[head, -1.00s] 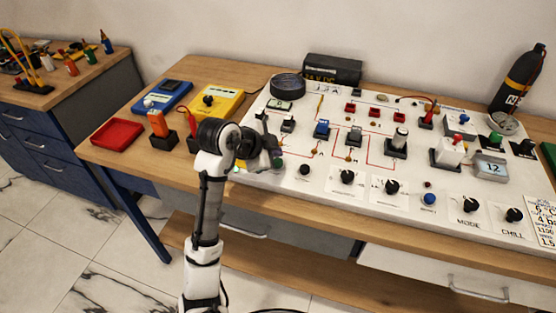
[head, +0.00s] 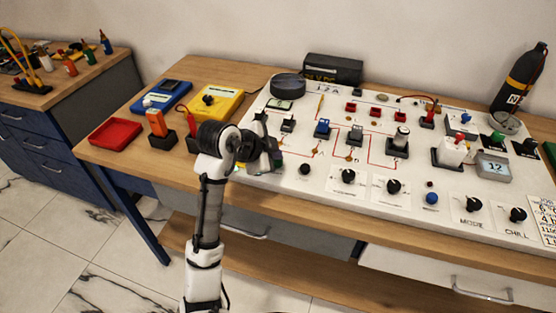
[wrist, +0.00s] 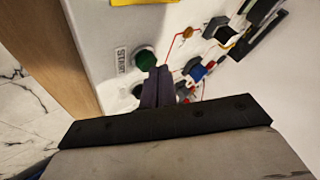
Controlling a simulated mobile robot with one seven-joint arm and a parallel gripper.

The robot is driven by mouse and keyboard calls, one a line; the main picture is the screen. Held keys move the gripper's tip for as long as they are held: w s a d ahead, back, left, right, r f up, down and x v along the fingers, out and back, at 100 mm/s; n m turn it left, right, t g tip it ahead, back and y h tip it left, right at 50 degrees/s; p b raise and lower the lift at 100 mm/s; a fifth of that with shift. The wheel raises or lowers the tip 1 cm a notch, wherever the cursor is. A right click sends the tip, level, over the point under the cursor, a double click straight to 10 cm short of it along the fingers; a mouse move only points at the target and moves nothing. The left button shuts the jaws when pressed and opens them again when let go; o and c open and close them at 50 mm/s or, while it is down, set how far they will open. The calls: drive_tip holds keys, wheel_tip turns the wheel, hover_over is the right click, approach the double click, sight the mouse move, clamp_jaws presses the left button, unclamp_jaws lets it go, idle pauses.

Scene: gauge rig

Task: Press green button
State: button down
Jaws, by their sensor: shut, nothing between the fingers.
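A round green button (wrist: 145,60) with a START label beside it sits on the white panel in the wrist view. My gripper (wrist: 161,71) is shut and empty, with its dark fingertips just right of and close beside the green button. I cannot tell whether they touch it. In the head view my gripper (head: 272,158) is over the left front part of the white panel (head: 325,178), and my arm and gripper hide most of the button there.
Black knobs (head: 348,176), a blue button (head: 431,198) and switches with red wiring stand on the panel. A second round button, partly hidden, is below the START label. A red tray (head: 116,133) and a yellow meter (head: 216,103) lie to the left.

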drive_tip(key=shift+f+b, duration=0.35)
drive_tip(key=shift+r, duration=0.15)
idle(0.4)
drive_tip(key=shift+r+p, duration=0.7)
drive_tip(key=shift+r, duration=0.1)
drive_tip(key=shift+r+p, duration=1.8)
drive_tip(key=shift+r, duration=0.75)
